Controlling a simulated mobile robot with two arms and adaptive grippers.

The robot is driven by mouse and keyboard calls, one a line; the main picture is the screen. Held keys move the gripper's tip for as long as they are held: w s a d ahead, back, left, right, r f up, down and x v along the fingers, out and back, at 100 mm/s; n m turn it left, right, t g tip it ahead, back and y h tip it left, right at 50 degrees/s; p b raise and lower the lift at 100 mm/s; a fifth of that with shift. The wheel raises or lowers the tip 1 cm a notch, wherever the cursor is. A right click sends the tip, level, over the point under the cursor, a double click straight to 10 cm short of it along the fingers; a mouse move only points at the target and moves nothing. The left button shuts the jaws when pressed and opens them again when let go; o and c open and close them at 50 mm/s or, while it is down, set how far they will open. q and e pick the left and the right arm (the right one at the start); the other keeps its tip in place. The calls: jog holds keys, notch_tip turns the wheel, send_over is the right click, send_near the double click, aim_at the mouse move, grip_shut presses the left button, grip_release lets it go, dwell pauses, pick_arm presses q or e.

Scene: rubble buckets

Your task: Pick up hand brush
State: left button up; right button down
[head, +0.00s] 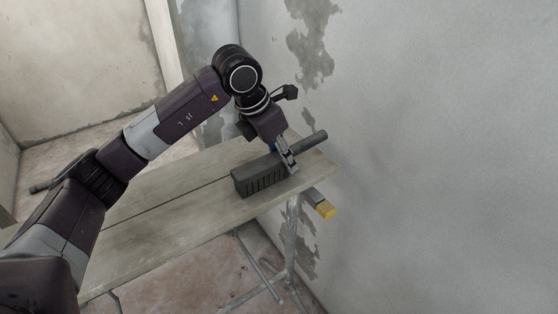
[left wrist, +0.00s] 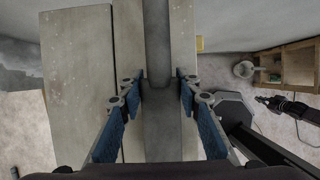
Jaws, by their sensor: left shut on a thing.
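The hand brush is dark grey, with a block-shaped bristle head (head: 258,178) and a round handle (head: 313,139). It is at the right end of the plank table (head: 160,225), close to the wall. My left gripper (head: 289,160) is shut on the brush around its handle side, near the head. In the left wrist view the blue-padded fingers of my left gripper (left wrist: 160,92) stand on both sides of the brush handle (left wrist: 158,45). I cannot tell if the brush touches the planks. My right gripper (left wrist: 262,100) shows at the right of the left wrist view, too small to judge.
A grey wall (head: 430,140) rises right beside the table end. A yellow-tipped tool (head: 325,208) sticks out below the table's right edge. Metal trestle legs (head: 291,240) stand under the planks. In the left wrist view a wooden shelf (left wrist: 298,68) and a bucket (left wrist: 245,70) stand at the right.

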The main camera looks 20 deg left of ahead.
pick_arm(q)
jog(key=shift+r, duration=0.35)
notch_tip(320, 180, up, 19)
jog(key=b, duration=0.3)
jog(key=shift+r, duration=0.15)
jog(key=o, duration=0.6)
jog(key=c, duration=0.6)
